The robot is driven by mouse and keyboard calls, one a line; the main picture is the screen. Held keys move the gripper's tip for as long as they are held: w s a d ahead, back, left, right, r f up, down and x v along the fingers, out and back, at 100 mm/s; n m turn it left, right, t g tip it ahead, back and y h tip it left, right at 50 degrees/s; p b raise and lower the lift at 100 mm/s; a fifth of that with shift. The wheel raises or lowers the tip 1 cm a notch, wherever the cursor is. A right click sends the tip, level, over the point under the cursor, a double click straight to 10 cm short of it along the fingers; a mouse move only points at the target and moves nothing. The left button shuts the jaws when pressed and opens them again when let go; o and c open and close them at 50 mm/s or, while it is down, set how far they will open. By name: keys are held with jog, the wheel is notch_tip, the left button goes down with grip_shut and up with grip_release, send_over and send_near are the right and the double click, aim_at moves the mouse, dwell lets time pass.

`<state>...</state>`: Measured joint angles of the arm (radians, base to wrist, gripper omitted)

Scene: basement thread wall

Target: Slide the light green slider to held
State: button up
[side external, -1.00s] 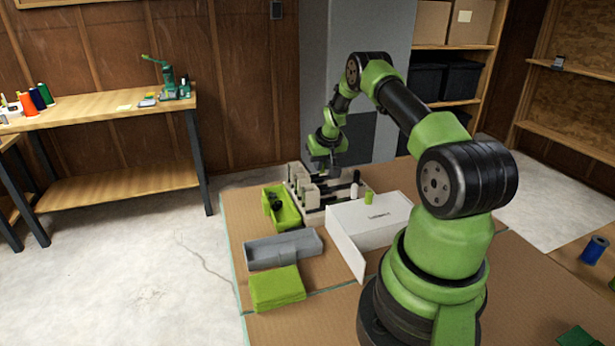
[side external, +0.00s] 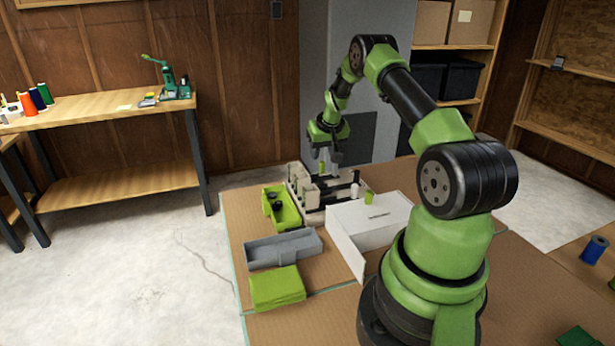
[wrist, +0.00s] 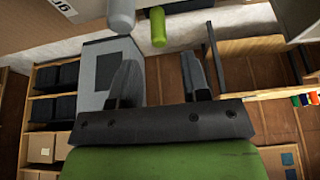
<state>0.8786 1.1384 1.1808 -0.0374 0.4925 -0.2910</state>
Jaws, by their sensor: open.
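A pale slider board (side external: 297,203) with several dark rails and pale blocks stands on the bench. A small light green piece (side external: 321,168) shows at its far side, just below my gripper (side external: 328,159). Another light green cylinder (side external: 369,198) stands at the board's right end, beside a white one (side external: 354,190). I cannot tell for sure which is the slider, and no "held" mark is legible. In the wrist view my gripper (wrist: 158,65) is open and empty. A light green cylinder (wrist: 158,27) lies beyond the gap between the fingers, apart from them, with a grey cylinder (wrist: 120,14) beside it.
A white box (side external: 375,222) stands close in front of the board. A light green bin (side external: 286,213) with dark items is left of it. A grey tray (side external: 283,250) and green cloth (side external: 276,288) lie nearer. A grey cabinet (side external: 345,60) stands behind.

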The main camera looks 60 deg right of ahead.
aim_at(323, 162)
jog(key=shift+r, duration=1.15)
jog(key=shift+r, duration=2)
